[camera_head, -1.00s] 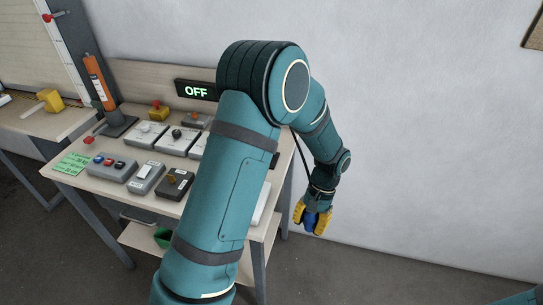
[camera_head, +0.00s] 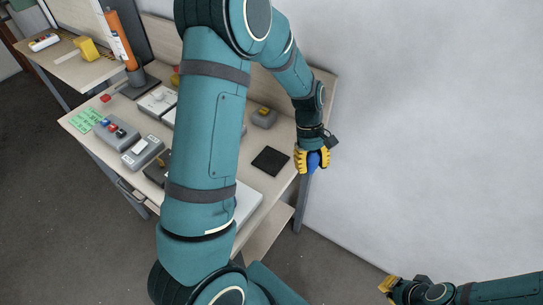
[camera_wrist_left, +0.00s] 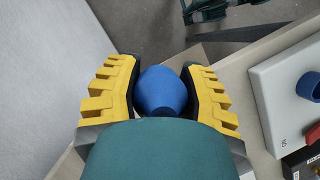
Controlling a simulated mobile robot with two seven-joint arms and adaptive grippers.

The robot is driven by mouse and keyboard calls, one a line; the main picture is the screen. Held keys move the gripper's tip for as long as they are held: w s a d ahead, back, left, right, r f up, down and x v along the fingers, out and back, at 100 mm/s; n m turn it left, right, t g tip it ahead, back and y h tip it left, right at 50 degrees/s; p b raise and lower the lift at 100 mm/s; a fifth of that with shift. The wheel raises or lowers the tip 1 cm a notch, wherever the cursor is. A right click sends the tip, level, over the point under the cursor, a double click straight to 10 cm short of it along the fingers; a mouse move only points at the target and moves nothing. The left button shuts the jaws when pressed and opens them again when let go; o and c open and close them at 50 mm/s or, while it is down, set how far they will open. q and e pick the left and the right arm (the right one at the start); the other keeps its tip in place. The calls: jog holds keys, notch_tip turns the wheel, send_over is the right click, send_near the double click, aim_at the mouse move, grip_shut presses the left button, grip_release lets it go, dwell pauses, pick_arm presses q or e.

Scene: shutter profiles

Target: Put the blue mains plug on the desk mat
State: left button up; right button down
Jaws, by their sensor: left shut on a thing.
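The blue mains plug (camera_head: 314,162) is between the yellow fingers of my left gripper (camera_head: 312,160), which is shut on it. In the left wrist view the plug (camera_wrist_left: 160,91) shows as a rounded blue body between both fingers (camera_wrist_left: 160,95). The gripper is at the right edge of the worktable, just right of a dark square (camera_head: 270,161) lying flat on it, which looks like the desk mat. The mat is bare and apart from the plug. My right gripper (camera_head: 388,287) is at the bottom right, small, its fingers unclear.
A white box with a blue ring (camera_wrist_left: 309,86) shows in the wrist view. My left arm hides the table's middle.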

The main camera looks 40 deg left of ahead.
pick_arm(q)
jog(key=a+r+n+t, duration=0.25)
jog(key=a+n, duration=0.25)
jog(key=n, duration=0.3)
notch_tip(320, 180, up, 3)
jog(key=n+t+y, duration=0.3)
jog(key=n+t, duration=0.1)
jog(key=n, duration=0.9)
send_over(276, 157)
jog(key=s, duration=0.2)
jog(key=f+b, duration=0.1)
jog(key=f, duration=0.2)
jog(key=f+b, duration=0.4)
jog(key=f, duration=0.1)
jog(key=shift+w+a+f, duration=0.2)
jog(key=shift+w+f, duration=0.05)
jog(key=shift+f, duration=0.1)
jog(key=shift+w+f+b, duration=0.1)
jog(key=shift+f+b, duration=0.25)
jog(key=shift+f, duration=0.05)
jog(key=shift+r, duration=0.1)
jog(key=o, duration=1.1)
